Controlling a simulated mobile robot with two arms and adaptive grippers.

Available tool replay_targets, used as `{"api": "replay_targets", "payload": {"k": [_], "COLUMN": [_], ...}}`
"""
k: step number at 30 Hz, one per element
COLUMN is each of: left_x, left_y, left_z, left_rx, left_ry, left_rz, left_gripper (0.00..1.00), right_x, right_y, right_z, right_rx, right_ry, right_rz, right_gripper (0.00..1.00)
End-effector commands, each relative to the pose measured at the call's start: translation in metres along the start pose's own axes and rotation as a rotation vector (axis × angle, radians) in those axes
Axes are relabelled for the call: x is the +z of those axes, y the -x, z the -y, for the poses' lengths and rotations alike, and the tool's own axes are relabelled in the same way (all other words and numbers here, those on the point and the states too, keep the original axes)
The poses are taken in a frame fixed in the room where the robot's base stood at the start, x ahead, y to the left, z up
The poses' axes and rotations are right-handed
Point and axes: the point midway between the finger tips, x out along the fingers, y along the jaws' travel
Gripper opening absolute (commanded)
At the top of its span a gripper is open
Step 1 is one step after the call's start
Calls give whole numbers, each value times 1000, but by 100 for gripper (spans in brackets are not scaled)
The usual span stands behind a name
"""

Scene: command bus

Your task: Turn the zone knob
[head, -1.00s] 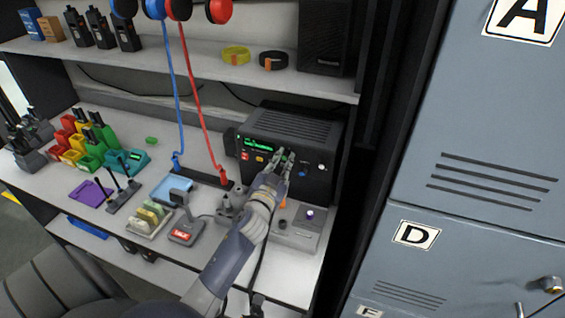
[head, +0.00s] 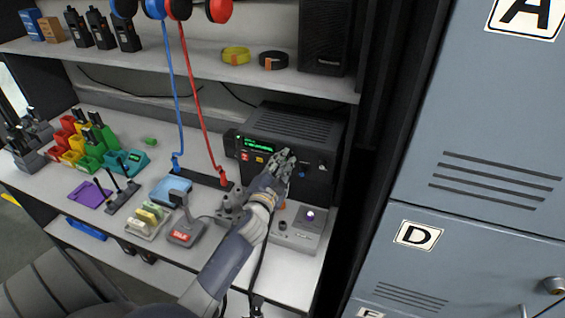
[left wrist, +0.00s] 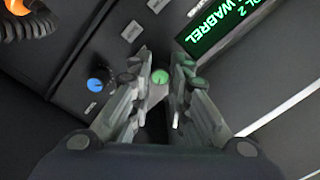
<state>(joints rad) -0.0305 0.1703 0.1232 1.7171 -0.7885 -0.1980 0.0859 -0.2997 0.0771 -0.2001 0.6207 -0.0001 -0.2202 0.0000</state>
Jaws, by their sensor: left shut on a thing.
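A black radio unit (head: 318,140) with a lit green display (head: 259,146) stands at the back right of the bench. My left gripper (head: 279,157) is at its front panel and hides part of it. In the left wrist view, a round green knob (left wrist: 160,77) sits between the fingertips of my left gripper (left wrist: 160,85), which is shut on it. I take this for the zone knob, though no label for it is readable. A blue knob (left wrist: 96,85) is to the left, outside the fingers. The display (left wrist: 222,22) shows partly cut-off text. My right gripper is not in view.
A grey box with a lit button (head: 310,216) lies in front of the radio. A desk microphone (head: 186,225) and a red cord (head: 200,110) are to the left. A shelf (head: 200,72) overhangs the bench. Blue-grey lockers (head: 480,140) stand at the right.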

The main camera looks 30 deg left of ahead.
Motion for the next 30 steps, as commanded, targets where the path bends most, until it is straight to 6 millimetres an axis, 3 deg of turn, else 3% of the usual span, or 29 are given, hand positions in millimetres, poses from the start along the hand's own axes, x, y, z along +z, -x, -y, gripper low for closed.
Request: {"api": "replay_targets", "payload": {"k": [9, 10, 13, 24, 30], "left_x": [1, 1, 1, 1, 1], "left_y": [0, 0, 0, 2, 24], "left_z": [-1, -1, -1, -1, -2], "left_rx": [1, 1, 1, 1, 3], "left_ry": [-2, -2, -1, 0, 1], "left_rz": [2, 2, 2, 1, 2], "left_gripper": [0, 19, 38, 38, 38], "right_x": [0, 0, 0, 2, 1], "right_y": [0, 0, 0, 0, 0], "right_z": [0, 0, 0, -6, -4], "right_rx": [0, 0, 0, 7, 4], "right_ry": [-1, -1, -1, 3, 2], "right_rz": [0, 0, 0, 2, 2], "right_gripper": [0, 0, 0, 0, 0]}}
